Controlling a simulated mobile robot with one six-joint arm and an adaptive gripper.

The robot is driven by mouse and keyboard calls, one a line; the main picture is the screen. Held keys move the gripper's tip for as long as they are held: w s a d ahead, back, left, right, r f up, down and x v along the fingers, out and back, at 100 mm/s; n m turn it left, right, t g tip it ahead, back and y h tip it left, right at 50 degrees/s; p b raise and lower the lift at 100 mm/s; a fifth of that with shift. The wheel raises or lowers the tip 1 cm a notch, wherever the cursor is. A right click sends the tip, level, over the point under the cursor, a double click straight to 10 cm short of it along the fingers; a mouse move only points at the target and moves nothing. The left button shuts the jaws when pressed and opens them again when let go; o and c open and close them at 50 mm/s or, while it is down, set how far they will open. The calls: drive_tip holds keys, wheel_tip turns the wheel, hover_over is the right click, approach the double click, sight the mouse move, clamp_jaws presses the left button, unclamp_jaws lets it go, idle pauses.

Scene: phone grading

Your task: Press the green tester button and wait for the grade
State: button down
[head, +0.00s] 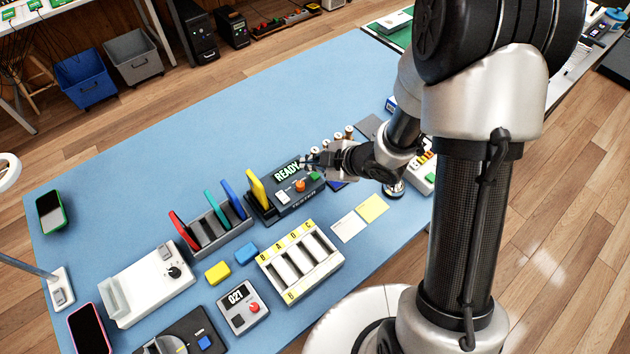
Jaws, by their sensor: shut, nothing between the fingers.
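The green button (315,176) is on the tester's right side, beside an orange knob (300,186) and a white switch. A yellow phone (257,190) stands upright in the dock at the tester's left. My gripper (308,160) is shut and empty. It is just behind the green button in the picture, near the screen's right edge. I cannot tell its height over the tester.
A rack (222,239) with red, teal and blue phones is left of the tester. A lettered sorting tray (318,254) is in front, with a counter box (243,308) beside it. Small bottles stand behind my gripper. The mat's back left is clear.

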sight(313, 178)
drive_tip(key=shift+f+b, duration=0.5)
drive_tip(key=shift+f, duration=0.45)
drive_tip(key=shift+f, duration=0.1)
idle(0.6)
drive_tip(key=shift+f+b, duration=0.3)
drive_tip(key=shift+b, duration=0.05)
drive_tip(key=shift+f+b, duration=0.45)
drive_tip(key=shift+f, duration=0.1)
idle(0.5)
drive_tip(key=shift+r, duration=0.1)
drive_tip(key=shift+r+p, duration=0.85)
drive_tip(key=shift+r, duration=0.1)
wheel_tip(313, 178, up, 5)
drive_tip(key=p, duration=0.4)
drive_tip(key=shift+p, duration=0.3)
